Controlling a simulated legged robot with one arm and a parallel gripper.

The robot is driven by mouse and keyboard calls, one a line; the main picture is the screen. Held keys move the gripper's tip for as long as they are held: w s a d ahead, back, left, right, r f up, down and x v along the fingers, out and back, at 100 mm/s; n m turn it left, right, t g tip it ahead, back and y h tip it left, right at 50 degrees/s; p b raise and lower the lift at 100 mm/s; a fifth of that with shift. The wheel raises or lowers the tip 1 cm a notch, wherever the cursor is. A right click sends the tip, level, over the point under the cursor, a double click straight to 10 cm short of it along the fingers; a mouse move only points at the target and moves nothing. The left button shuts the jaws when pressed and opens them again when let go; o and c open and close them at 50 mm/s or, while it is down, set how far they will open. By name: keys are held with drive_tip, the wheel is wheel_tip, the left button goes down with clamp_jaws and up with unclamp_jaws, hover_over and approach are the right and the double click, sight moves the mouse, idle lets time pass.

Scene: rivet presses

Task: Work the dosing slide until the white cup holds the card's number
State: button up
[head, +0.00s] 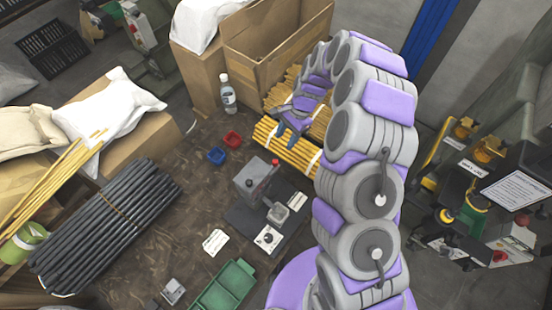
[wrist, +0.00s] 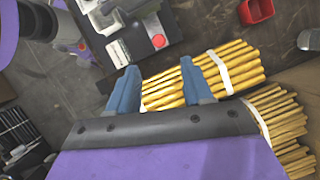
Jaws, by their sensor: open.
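The dosing device is a grey block (head: 252,183) on a dark base, with a red knob (head: 276,163) at its upper right. A small grey square part (head: 277,213) sits in front of it. A white piece with a dark round centre (head: 268,239) lies at the base's near end; I cannot tell whether it is the white cup. A white card (head: 215,242) lies left of the base, its writing unreadable. My gripper (head: 292,121) is open and empty above the yellow rods, behind the device. Its blue fingers (wrist: 159,88) are apart in the wrist view, where a red knob (wrist: 158,41) also shows.
Bundled yellow rods (head: 285,150) lie behind the device. Blue (head: 216,155) and red (head: 232,139) trays and a bottle (head: 228,95) stand behind left. Dark rods (head: 110,225) lie left, a green bin (head: 223,290) in front. Brown surface between is mostly clear.

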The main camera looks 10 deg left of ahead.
sight(275, 161)
drive_tip(key=b+x, duration=0.1)
drive_tip(key=x, duration=1)
drive_tip(key=shift+s+f, duration=0.1)
drive_tip(key=shift+s, duration=0.05)
clamp_jaws()
